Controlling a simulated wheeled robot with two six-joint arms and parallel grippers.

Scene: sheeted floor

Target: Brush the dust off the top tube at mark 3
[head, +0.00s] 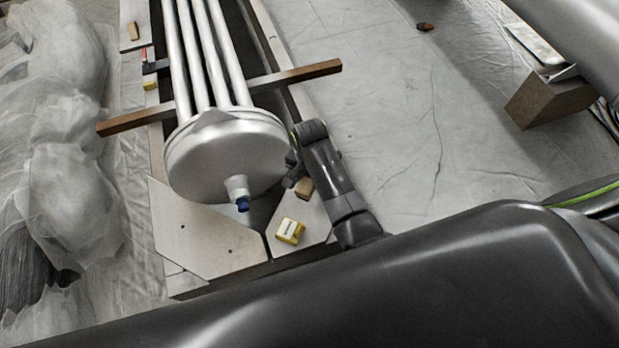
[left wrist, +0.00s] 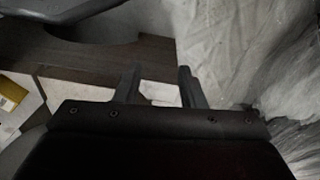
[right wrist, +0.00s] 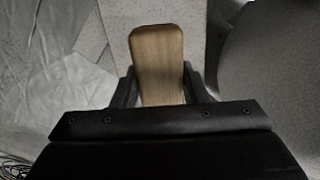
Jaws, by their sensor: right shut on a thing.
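Several silver tubes (head: 213,55) run away from me from a round metal end plate (head: 225,155). I cannot make out a mark 3 or dust on them. My right gripper (head: 299,184) is beside the end plate's right side, shut on a wooden block, probably the brush's handle (head: 305,188). The block also shows between the fingers in the right wrist view (right wrist: 157,65); no bristles are visible. My left gripper (left wrist: 160,88) shows only in the left wrist view, fingers apart with nothing between them.
A wooden crossbar (head: 295,76) lies under the tubes and sticks out both sides. Plastic-wrapped things (head: 70,190) fill the left. A brown block (head: 545,100) stands right; the floor between is mostly clear.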

